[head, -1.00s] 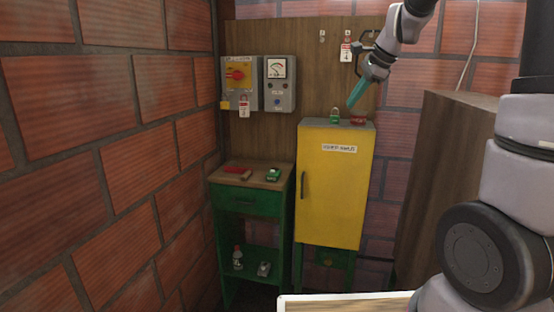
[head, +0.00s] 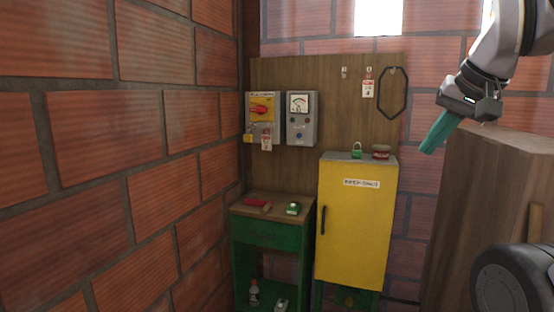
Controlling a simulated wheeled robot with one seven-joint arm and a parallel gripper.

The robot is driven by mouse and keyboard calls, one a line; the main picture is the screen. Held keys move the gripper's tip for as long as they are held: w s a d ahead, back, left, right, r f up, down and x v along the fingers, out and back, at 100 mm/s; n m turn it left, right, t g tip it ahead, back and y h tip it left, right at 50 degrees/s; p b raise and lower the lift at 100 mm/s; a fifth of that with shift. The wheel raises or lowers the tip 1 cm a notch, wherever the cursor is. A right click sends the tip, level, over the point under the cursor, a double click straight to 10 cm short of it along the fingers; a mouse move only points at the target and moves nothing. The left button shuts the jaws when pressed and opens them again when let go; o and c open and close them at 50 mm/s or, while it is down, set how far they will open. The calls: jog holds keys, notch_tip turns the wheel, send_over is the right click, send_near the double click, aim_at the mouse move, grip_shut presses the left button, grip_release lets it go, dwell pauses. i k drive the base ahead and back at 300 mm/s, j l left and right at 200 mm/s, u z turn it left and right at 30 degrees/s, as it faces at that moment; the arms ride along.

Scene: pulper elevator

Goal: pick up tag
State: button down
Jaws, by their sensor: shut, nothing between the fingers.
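A white tag with red markings (head: 368,88) hangs on the wooden backboard above the yellow cabinet. A second white and red tag (head: 266,142) hangs below the switch box with the red handle. I cannot read either tag. My gripper (head: 428,150), with teal fingers, is shut and empty. In the picture it is to the right of the yellow cabinet's top and below right of the hanging tag, apart from both tags.
The yellow cabinet (head: 355,225) bears a green padlock (head: 356,152) and a dark red tin (head: 381,152). A black loop (head: 392,94) hangs beside the upper tag. A grey meter box (head: 301,120) is left. A wooden block (head: 490,200) stands right. A green table (head: 270,235) holds small items.

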aim_at(265, 140)
jog(key=i+j+u, duration=0.2)
jog(key=i, duration=1.25)
jog(key=l, duration=0.05)
